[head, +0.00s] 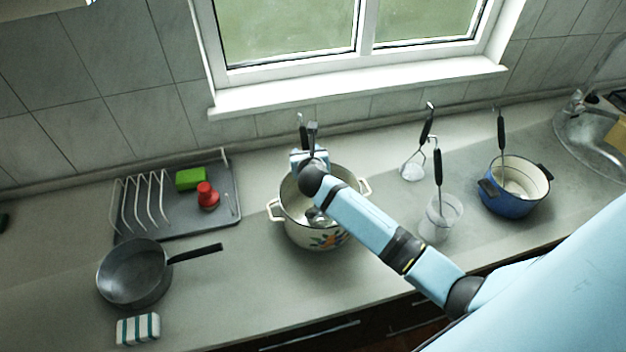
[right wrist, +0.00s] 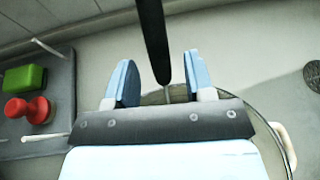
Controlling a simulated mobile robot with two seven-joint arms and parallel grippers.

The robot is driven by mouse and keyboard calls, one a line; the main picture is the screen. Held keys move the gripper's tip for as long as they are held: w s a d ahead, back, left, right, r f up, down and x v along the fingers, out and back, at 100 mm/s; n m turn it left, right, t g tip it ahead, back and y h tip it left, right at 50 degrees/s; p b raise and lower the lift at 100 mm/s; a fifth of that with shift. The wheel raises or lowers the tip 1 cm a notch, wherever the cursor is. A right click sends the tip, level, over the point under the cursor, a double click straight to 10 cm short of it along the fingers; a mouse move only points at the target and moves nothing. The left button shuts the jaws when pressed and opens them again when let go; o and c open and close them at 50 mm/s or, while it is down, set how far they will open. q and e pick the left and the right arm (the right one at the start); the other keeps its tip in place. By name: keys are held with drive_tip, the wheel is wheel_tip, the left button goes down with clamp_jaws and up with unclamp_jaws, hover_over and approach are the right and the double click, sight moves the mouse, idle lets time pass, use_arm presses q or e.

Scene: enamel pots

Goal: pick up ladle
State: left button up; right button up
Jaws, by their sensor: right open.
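A ladle with a black handle (head: 302,124) stands in the cream enamel pot (head: 314,236) with a floral pattern. A shiny rounded part inside the pot looks like its bowl, partly hidden by my arm. My right gripper (head: 308,132) is over the back of the pot, at the handle. In the right wrist view, my right gripper (right wrist: 160,66) is open, with the black handle (right wrist: 153,35) between its two blue fingers and visible gaps on both sides. My left gripper is not in view.
A dish rack (head: 232,196) with a green block and a red object stands left of the pot. A frying pan (head: 135,275) is front left. Right are a skimmer (head: 412,168), a clear cup (head: 436,226) and a blue pot (head: 514,196), each with an upright black handle.

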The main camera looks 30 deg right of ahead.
drive_tip(key=shift+x, duration=1.45)
drive_tip(key=shift+s, duration=0.1)
clamp_jaws()
drive_tip(key=shift+r, duration=0.1)
